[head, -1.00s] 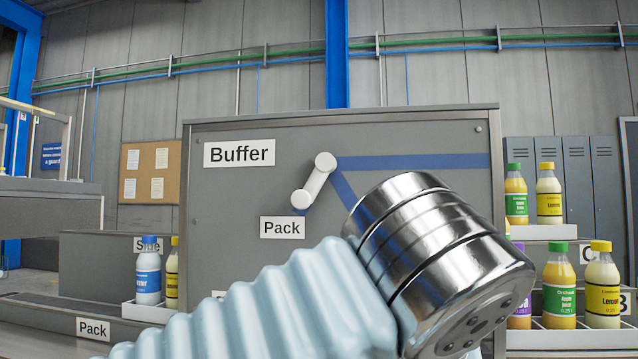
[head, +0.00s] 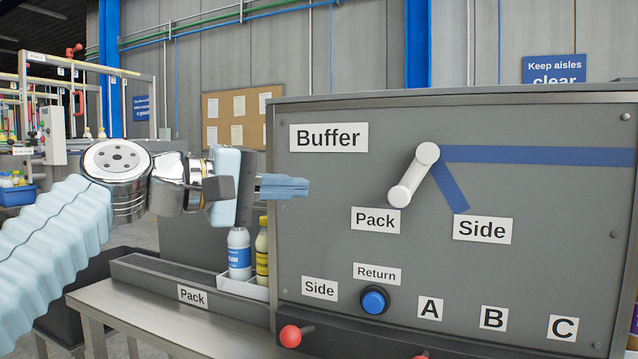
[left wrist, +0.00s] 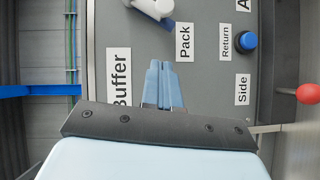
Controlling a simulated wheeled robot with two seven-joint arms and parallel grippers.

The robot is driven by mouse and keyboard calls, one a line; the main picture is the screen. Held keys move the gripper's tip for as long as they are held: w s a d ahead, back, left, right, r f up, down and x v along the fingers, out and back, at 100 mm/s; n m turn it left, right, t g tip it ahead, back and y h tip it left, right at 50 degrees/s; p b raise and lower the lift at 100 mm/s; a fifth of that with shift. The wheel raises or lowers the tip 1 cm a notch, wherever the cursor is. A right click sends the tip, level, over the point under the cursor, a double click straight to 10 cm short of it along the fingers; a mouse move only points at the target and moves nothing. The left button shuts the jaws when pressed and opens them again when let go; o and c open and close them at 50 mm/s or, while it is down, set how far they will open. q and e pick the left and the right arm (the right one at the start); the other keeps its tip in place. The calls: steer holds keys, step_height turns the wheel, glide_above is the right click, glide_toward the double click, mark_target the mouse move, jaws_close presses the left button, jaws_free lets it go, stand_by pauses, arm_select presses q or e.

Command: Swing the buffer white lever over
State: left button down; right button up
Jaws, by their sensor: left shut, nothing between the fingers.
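The white lever (head: 413,175) is on the grey Buffer panel (head: 330,215). Its pivot is at the upper right and its free end points down-left, just above the "Pack" label (head: 376,220). The "Side" label (head: 483,229) is to the right of it. In the left wrist view the lever (left wrist: 152,8) shows only in part, at the top edge. My left gripper (head: 306,187) is shut and empty, pointing right, in front of the panel's left part and to the left of the lever, apart from it. Its fingertips also show in the left wrist view (left wrist: 164,64). My right gripper is not in view.
Below the lever are a blue Return button (head: 374,300) and a red ball-ended knob (head: 291,336). A metal table (head: 180,320) runs along the lower left.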

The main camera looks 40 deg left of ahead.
arm_select(q)
steer(key=shift+w+d+f+p, duration=0.25)
steer(key=shift+w+d, duration=0.95)
steer(key=shift+w, duration=0.4)
steer(key=shift+w+d+f+p, duration=0.2)
steer(key=shift+w+d+f, duration=0.1)
steer(key=shift+w+d, duration=1.05)
steer(key=shift+w+d+f+p, duration=0.25)
steer(key=shift+w+d, duration=0.75)
steer(key=shift+w, duration=0.8)
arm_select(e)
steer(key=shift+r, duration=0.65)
